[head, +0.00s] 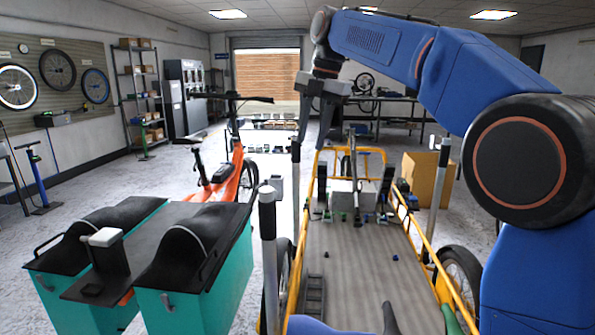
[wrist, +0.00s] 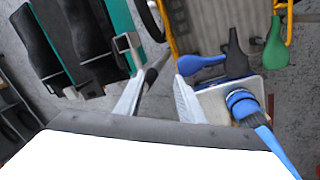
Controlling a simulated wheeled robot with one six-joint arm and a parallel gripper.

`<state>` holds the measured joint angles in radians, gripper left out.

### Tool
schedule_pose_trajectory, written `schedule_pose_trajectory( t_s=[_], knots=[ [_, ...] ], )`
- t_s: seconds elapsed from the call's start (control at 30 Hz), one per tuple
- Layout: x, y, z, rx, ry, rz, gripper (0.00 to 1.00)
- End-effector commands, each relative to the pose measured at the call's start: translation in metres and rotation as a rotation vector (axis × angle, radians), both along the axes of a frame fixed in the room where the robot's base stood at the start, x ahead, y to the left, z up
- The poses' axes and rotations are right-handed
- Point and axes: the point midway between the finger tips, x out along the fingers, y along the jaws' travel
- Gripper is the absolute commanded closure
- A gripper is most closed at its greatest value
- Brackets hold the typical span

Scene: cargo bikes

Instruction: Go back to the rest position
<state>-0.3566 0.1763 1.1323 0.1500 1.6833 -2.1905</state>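My gripper (head: 312,132) hangs at the end of my raised blue arm, above the left side of the yellow-framed cargo bike (head: 375,265) in the head view. Its fingers point down, spread apart, with nothing seen between them. The wrist view also shows my gripper (wrist: 158,98) with two pale fingers apart. A dark bar (wrist: 157,72) shows beyond the gap. In that view, a blue-handled brush (wrist: 245,105) lies over a pale tray (wrist: 212,100) to the right of the fingers, apart from them.
An orange bike (head: 236,170) with teal boxes (head: 195,285) stands at left. Upright grey posts (head: 268,240) flank the cargo bed. A cardboard box (head: 425,180) stands at right. In the wrist view, blue (wrist: 198,64) and green (wrist: 276,45) bottle-like items lie near the tray.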

Motion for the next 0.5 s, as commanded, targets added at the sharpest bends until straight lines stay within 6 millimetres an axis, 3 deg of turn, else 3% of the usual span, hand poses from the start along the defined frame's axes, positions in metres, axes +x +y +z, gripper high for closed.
schedule_pose_trajectory(
  t_s=[0.03,0.27,0.5],
  knots=[
    [-0.012,-0.015,-0.002,0.006,0.004,-0.085,0.64],
    [-0.058,-0.07,-0.021,0.041,0.022,-0.489,0.64],
    [-0.114,-0.123,-0.055,0.098,0.036,-0.906,0.64]
  ],
)
